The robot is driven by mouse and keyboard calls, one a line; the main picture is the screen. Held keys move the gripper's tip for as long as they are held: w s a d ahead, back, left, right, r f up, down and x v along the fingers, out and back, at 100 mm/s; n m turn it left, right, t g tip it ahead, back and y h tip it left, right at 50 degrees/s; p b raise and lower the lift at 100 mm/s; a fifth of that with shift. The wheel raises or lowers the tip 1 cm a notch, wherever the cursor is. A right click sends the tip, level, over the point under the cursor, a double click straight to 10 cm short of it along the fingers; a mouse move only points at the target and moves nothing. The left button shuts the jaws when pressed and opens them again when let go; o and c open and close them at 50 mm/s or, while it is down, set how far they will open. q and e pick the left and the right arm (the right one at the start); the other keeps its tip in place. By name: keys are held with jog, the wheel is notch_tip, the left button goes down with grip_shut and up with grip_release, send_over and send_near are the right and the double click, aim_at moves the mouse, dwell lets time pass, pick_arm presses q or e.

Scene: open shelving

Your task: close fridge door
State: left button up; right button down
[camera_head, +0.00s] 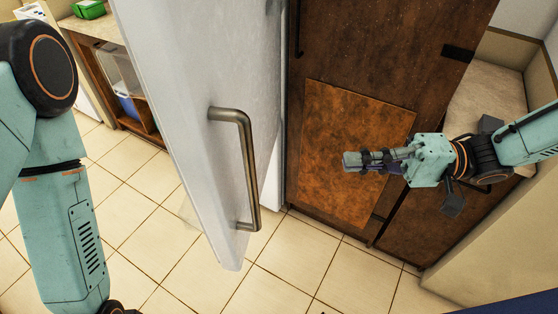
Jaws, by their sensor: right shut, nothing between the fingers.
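The fridge door (182,75) is a pale grey-white panel standing open, swung out toward me in the middle left of the head view. Its metal bar handle (246,165) is on the side facing right. A narrow white strip of the fridge body (272,183) shows behind the door; the rest of the fridge is hidden. My right gripper (352,161) is shut and empty, to the right of the handle and clear of the door, in front of the brown cabinet. My left arm comes down the left edge, and its gripper is out of the picture.
A dark brown cabinet (345,50) with a lighter orange-brown panel (352,150) stands right of the door. A counter (98,28) with a green item (88,9) and an open shelf below is at the back left. Tiled floor (135,215) is clear around the door. A beige wall (490,250) is at right.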

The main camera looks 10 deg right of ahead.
jog(key=a+b, duration=0.3)
jog(key=a, duration=1)
jog(key=shift+w+a, duration=0.25)
jog(key=shift+w, duration=0.1)
jog(key=shift+w+d, duration=0.1)
jog(key=shift+d, duration=0.05)
jog(key=shift+a, duration=0.25)
